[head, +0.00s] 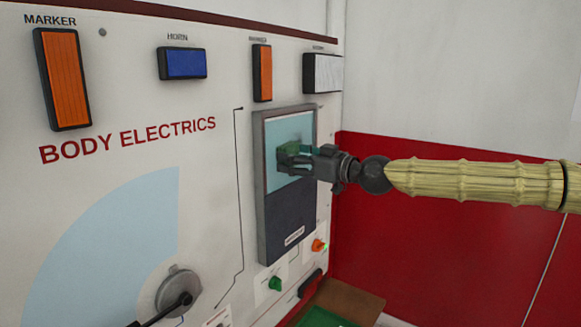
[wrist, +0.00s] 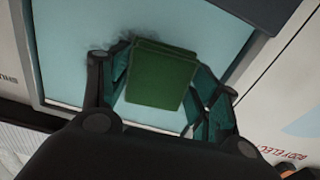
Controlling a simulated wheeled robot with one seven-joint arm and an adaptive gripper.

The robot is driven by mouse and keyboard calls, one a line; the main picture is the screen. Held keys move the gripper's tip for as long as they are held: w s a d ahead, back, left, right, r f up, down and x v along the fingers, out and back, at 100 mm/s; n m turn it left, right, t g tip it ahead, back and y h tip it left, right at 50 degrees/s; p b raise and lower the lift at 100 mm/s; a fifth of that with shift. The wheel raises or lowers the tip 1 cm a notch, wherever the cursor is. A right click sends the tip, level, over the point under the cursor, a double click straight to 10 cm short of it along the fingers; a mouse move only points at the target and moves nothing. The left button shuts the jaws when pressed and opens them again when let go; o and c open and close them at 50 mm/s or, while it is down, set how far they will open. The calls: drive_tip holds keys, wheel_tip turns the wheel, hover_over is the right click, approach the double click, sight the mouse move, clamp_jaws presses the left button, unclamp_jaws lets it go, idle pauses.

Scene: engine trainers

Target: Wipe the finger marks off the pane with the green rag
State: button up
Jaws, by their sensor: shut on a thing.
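The pane (head: 290,130) is a light blue window in a grey frame on the BODY ELECTRICS panel, with a dark lower half. In the wrist view the pane (wrist: 85,28) fills much of the picture. My gripper (head: 293,157) is in front of the pane and shut on the green rag (wrist: 162,75), a folded square pad between the fingers. The rag is at or very close to the glass; I cannot tell if it touches. Grey smudges (wrist: 112,52) show on the pane beside the rag's upper left corner. The rag hides the glass behind it.
Below the pane are a green knob (head: 275,284) and an orange knob (head: 319,245). Orange, blue and white lamps line the panel top. A rotary lever (head: 178,297) sits lower left. A brown-edged green tray (head: 352,302) is at the bottom.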

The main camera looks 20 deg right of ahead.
drive_tip(key=w+d+b, duration=0.6)
drive_tip(key=d+b, duration=0.1)
drive_tip(key=b, duration=0.3)
drive_tip(key=shift+d+b, duration=0.25)
drive_tip(key=shift+b, duration=0.1)
idle(0.8)
drive_tip(key=shift+a, duration=0.1)
drive_tip(key=s+a, duration=0.7)
drive_tip(key=a, duration=0.2)
drive_tip(key=shift+s+a, duration=0.2)
drive_tip(key=shift+s, duration=0.05)
idle(1.3)
drive_tip(key=shift+r, duration=0.15)
